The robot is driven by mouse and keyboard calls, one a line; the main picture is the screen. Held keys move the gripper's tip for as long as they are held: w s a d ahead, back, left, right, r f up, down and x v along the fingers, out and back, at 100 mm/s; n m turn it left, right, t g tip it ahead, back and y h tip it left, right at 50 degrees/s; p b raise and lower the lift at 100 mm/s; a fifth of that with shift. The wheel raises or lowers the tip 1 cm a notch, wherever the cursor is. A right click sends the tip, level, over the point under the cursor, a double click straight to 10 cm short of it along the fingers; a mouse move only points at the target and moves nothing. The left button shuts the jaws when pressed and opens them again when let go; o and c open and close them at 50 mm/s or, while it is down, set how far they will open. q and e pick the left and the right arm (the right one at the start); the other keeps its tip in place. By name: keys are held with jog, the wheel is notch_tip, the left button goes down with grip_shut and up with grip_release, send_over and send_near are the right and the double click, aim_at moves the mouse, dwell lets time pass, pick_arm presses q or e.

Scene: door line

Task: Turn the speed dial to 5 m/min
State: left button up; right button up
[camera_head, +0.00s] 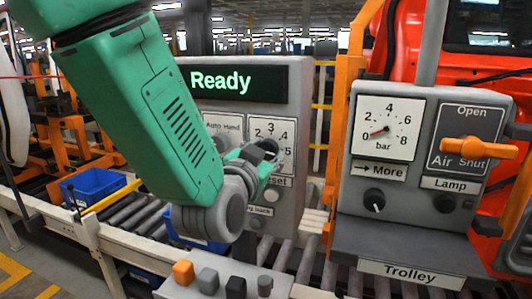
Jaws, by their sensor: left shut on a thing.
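The speed dial (286,133) is on the grey panel under the lit "Ready" display (220,81). The figures 2, 3, 4 and 5 show on its white scale. My left arm is green and comes in from the upper left. Its gripper (264,154) is at the dial, shut on the dial's dark knob. The gripper and wrist hide most of the knob and the lower left of the scale. I cannot tell which figure the knob points at. My right gripper is not in view.
An "Auto Hand" switch (221,140) sits left of the dial, partly behind my arm. A pale button (273,193) is below. The Trolley panel (434,110) on the right has a bar gauge (388,126), a black knob (374,200) and an orange air handle (478,149).

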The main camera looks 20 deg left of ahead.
pick_arm(q)
jog(key=shift+s+f, duration=0.1)
jog(key=shift+f, duration=0.25)
jog(key=o, duration=1.1)
jog(key=shift+c, duration=0.2)
jog(key=shift+o, duration=0.4)
jog(key=shift+r, duration=0.1)
jog(key=shift+r, duration=0.1)
jog(key=s, duration=0.7)
